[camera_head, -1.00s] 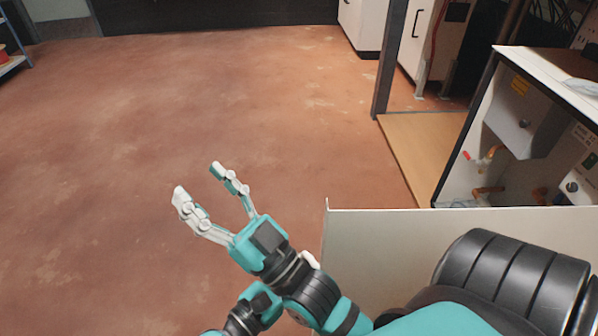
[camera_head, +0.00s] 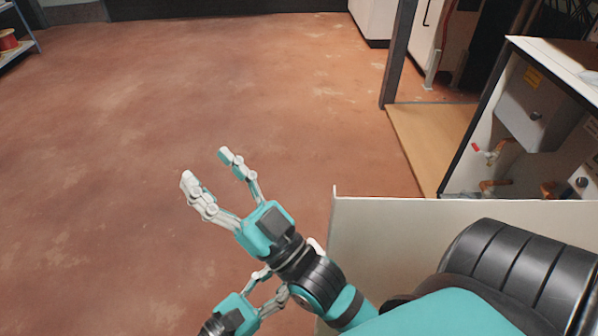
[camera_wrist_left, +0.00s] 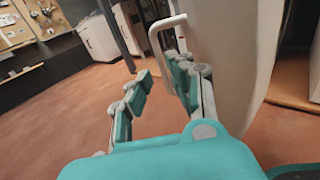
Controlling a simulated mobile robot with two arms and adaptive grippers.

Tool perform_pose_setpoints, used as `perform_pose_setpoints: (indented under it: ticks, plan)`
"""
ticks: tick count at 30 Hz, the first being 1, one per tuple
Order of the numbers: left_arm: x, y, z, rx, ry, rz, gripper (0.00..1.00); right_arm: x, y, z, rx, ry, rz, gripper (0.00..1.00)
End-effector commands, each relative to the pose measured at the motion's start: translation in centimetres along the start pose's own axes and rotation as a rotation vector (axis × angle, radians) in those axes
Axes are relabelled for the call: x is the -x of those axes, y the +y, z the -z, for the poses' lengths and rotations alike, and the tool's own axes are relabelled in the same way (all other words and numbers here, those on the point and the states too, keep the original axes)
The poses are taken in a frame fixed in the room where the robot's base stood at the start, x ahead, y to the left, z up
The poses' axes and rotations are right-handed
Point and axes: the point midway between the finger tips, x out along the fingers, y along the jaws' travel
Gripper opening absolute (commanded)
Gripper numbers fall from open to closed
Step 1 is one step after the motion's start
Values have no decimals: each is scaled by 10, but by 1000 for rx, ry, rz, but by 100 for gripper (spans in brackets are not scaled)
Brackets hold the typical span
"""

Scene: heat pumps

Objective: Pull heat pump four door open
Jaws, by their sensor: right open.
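The heat pump door (camera_head: 440,235) is a pale panel swung out from the open heat pump cabinet (camera_head: 480,125) at the right. In the left wrist view the door (camera_wrist_left: 225,60) stands upright at the right with a white loop handle (camera_wrist_left: 153,42). My left gripper (camera_wrist_left: 158,88) has its fingers apart; the handle's lower end passes behind the right finger, and contact cannot be told. In the head view my left gripper (camera_head: 272,288) is partly hidden behind my right wrist. My right gripper (camera_head: 206,166) is open and empty over the floor, left of the door.
The cabinet interior shows pipes and a red-handled valve (camera_head: 483,151). A dark post (camera_head: 397,55) and a wooden floor panel (camera_head: 435,135) lie beyond the door. A shelf (camera_head: 20,45) stands far left. The red-brown floor at left is clear.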

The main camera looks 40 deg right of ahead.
Motion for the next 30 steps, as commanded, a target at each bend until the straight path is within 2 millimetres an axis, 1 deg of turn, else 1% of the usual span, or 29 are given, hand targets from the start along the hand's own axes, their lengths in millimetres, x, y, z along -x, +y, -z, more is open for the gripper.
perform_pose_setpoints:
  ticks: [1,3,6,9,14,30]
  plan:
    - [12,0,1,2,3,-1,20,0,0,0,0,0,0,52]
    - [25,0,1,0,2,-1,20,0,0,0,0,0,0,52]
    - [39,0,1,1,2,-2,20,0,0,0,0,0,0,52]
    - [48,0,0,1,1,0,20,0,0,0,0,0,0,52]
    - [52,0,0,-2,0,0,20,0,0,0,-1,0,0,52]
    - [52,0,0,-1,0,0,20,0,0,0,-1,0,0,52]
